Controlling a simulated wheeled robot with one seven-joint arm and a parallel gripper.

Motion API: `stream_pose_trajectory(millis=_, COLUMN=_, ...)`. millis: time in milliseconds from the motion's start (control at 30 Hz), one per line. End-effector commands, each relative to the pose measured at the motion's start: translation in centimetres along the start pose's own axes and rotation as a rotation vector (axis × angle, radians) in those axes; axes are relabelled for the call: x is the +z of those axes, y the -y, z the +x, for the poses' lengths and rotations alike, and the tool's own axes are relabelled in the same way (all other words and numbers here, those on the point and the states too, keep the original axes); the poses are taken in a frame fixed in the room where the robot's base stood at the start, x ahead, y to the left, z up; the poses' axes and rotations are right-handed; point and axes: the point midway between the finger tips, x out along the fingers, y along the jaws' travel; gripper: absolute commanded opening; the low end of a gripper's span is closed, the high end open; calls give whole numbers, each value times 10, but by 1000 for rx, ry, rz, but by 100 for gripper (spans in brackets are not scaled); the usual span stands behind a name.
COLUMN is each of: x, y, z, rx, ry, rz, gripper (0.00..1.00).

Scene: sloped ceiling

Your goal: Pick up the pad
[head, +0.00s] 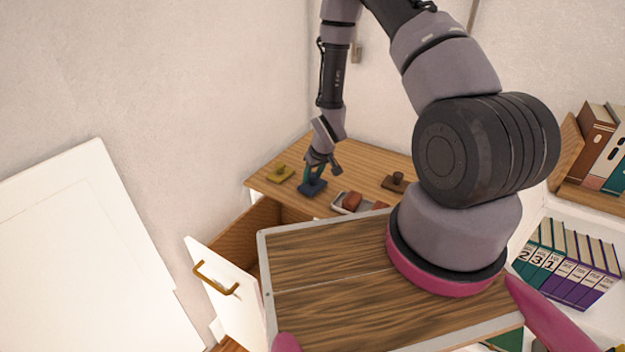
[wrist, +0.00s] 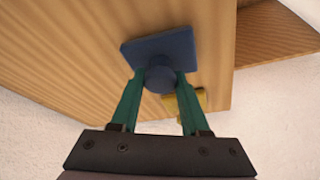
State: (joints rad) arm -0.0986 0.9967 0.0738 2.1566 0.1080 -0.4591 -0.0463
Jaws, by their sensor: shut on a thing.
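The blue pad, a square plate with a round knob, is on or just above the wooden desk top in the head view (head: 313,188). It shows large in the wrist view (wrist: 150,48). My gripper (head: 312,172) reaches down to it from above. Its green fingers (wrist: 160,82) are shut on the knob, one on each side, in the wrist view. I cannot tell whether the plate touches the desk.
A yellow knobbed piece (head: 280,174) lies left of the pad. A pale tray (head: 341,203) with a reddish-brown item (head: 352,201) and a dark brown knobbed piece (head: 396,183) are to the right. An open white door or drawer front (head: 226,290) stands below the desk (head: 265,187).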

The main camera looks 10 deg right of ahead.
Motion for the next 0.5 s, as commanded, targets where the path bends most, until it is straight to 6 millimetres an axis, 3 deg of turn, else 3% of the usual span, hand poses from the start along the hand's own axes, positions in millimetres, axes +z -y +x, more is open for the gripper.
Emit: stream_pose_trajectory(millis=500, x=-31, y=0, z=-72, rx=0, ry=-4, rz=-1, gripper=0)
